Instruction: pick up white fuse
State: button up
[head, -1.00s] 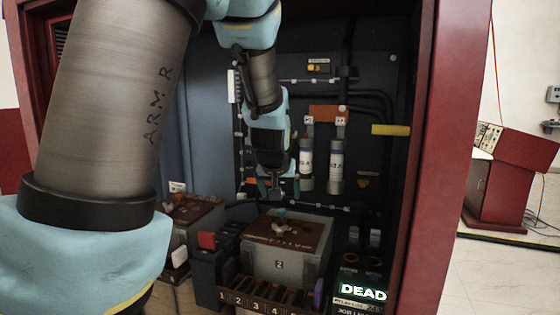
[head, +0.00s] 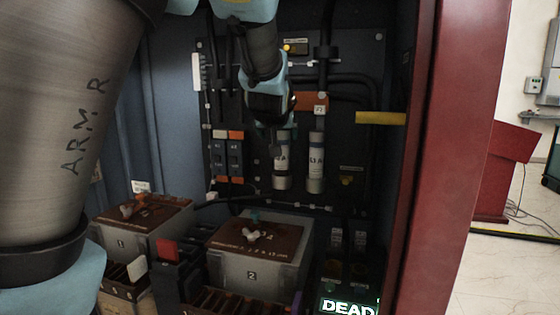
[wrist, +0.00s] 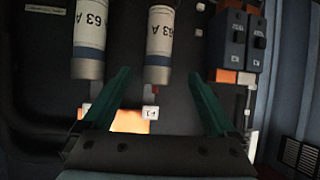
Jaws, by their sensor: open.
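Two white cylindrical fuses with metal end caps and "63 A" print hang upright side by side on the dark back panel. The left fuse (head: 282,158) is partly hidden at its top by my gripper; the right fuse (head: 316,158) is clear of it. The wrist view appears upside down relative to the head view. There, the left fuse (wrist: 160,35) stands in line with the gap between my green fingers, and the right fuse (wrist: 90,35) lies outside them. My gripper (wrist: 159,74) is open and empty. I cannot tell how far its tips are from the fuse.
Blue-grey breakers (head: 229,160) sit left of the fuses. Orange blocks (head: 310,101) and a yellow strip (head: 381,118) are above and right. Below stand brown-topped boxes (head: 262,240) and a lit DEAD display (head: 347,307). The red cabinet side (head: 440,160) bounds the right.

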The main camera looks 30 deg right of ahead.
aim_at(281, 140)
jog(key=shift+x, duration=3.95)
jog(key=shift+s+d+f, duration=0.1)
jog(key=shift+s+f, duration=0.05)
grip_shut()
